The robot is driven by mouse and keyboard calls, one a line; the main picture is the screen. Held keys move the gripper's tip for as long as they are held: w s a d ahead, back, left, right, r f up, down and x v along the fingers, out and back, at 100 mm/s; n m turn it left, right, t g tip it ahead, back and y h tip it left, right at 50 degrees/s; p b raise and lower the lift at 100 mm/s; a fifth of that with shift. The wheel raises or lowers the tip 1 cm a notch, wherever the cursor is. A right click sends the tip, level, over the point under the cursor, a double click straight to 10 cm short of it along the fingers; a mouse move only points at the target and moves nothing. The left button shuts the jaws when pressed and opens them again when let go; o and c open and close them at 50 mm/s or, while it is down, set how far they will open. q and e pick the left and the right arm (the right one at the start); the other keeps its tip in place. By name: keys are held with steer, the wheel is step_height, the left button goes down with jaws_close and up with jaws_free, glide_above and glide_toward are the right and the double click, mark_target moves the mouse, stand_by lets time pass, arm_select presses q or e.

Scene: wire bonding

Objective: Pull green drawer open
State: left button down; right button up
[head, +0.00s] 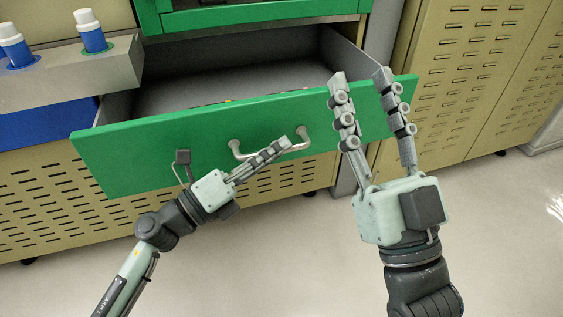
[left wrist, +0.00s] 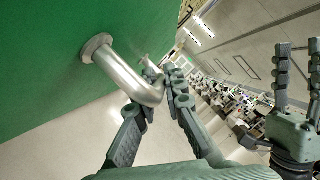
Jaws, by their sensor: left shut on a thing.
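The green drawer (head: 110,157) is pulled out of its cabinet, and its grey inside shows behind the front panel. A silver bar handle (head: 237,150) is fixed to the front. My left gripper (head: 283,146) is at the handle with its fingers closed around the bar. In the left wrist view the handle (left wrist: 125,72) runs between the fingers of my left gripper (left wrist: 160,98). My right gripper (head: 357,78) is open and empty, raised in front of the drawer's right end; it also shows at the right of the left wrist view (left wrist: 298,62).
Two white-capped blue bottles (head: 92,32) stand on a grey ledge (head: 60,72) at the upper left. Yellow slotted cabinets (head: 480,75) stand on the right. The pale floor (head: 280,260) in front of the drawer is clear apart from my arms.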

arm_select(q)
steer(key=shift+w, duration=0.1)
steer(key=c, duration=1.6)
jaws_free()
steer(key=shift+a, duration=0.1)
steer(key=v, duration=1.2)
steer(key=shift+f, duration=0.1)
